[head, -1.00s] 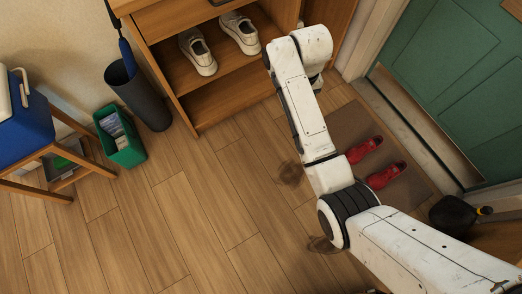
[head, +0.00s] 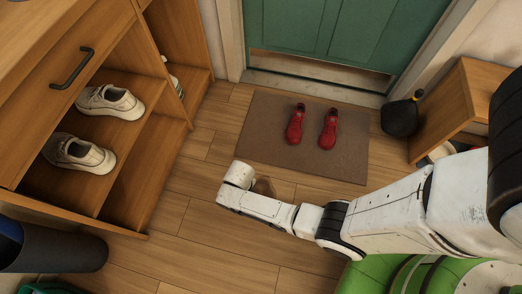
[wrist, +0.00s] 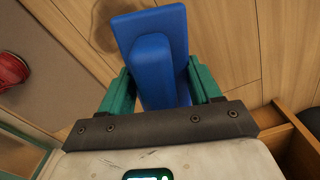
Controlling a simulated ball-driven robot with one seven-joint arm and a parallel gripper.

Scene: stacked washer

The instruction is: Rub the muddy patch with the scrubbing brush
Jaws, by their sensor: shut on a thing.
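The scrubbing brush (wrist: 152,30) is a blue block with a raised blue grip, seen in the wrist view. My gripper (wrist: 160,88) has teal fingers, shut on the grip from both sides. The muddy patch (wrist: 108,18) is a brown stain on the wood floor, just beyond the brush's far end and partly covered by it in the picture. I cannot tell whether the brush touches the floor; its underside is hidden. In the head view the muddy patch (head: 264,186) shows beside my forearm, partly hidden by it. The brush and fingers are hidden there.
A brown doormat (head: 266,134) with red shoes (head: 296,124) lies before the green door (head: 345,35). A wooden shoe cabinet (head: 140,185) with white sneakers (head: 110,102) stands left. A dark bin (head: 60,250) is front left. A black round object (head: 400,117) stands near a wooden bench (head: 455,105).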

